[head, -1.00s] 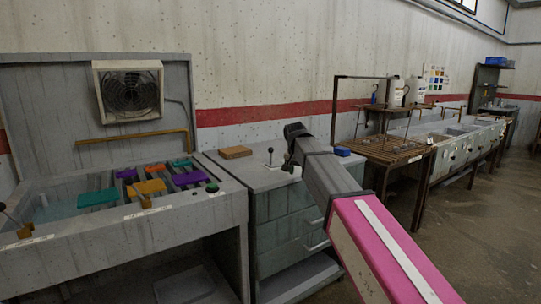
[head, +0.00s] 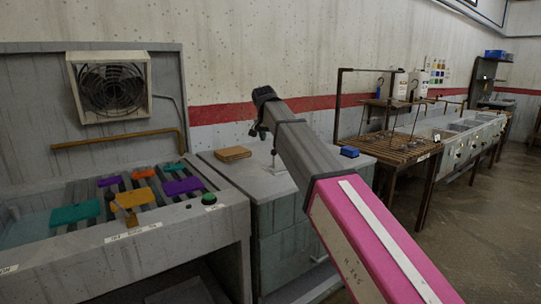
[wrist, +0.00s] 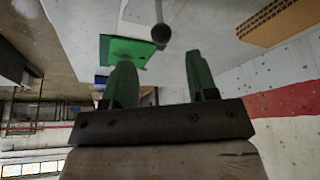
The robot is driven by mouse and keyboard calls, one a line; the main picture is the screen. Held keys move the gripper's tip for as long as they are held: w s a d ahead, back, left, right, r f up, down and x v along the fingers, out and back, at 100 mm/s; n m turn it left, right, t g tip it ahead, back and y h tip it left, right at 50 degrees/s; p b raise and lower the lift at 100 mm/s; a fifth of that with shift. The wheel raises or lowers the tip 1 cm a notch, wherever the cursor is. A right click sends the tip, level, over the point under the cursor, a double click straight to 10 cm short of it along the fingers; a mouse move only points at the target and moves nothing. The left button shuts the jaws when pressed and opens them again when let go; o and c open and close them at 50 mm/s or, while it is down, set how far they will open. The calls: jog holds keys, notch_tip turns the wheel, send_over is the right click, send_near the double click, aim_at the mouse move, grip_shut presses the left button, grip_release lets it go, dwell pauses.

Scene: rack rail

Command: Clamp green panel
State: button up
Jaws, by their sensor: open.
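The green panel (wrist: 120,50) shows in the wrist view, lying flat on a grey worktop just beyond my gripper. A lever with a dark ball knob (wrist: 161,33) stands beside it; I cannot tell whether it presses on the panel. In the head view the lever (head: 274,152) stands on the grey cabinet top, and the green panel is not visible there, probably behind my arm. My gripper (wrist: 160,68) is open, with two green fingers apart and nothing between them. In the head view my gripper (head: 259,128) is above the back of the cabinet top.
A brown board (head: 233,154) and a blue block (head: 349,151) lie on the grey cabinet (head: 283,212). A tank (head: 120,240) at left holds teal, orange and purple panels on rails. A slatted table (head: 400,150) stands at right. Floor at right is clear.

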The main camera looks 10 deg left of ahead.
aim_at(274, 154)
jog(key=x, duration=1)
jog(key=shift+w+f, duration=0.25)
jog(key=shift+f, duration=0.05)
jog(key=shift+c, duration=0.4)
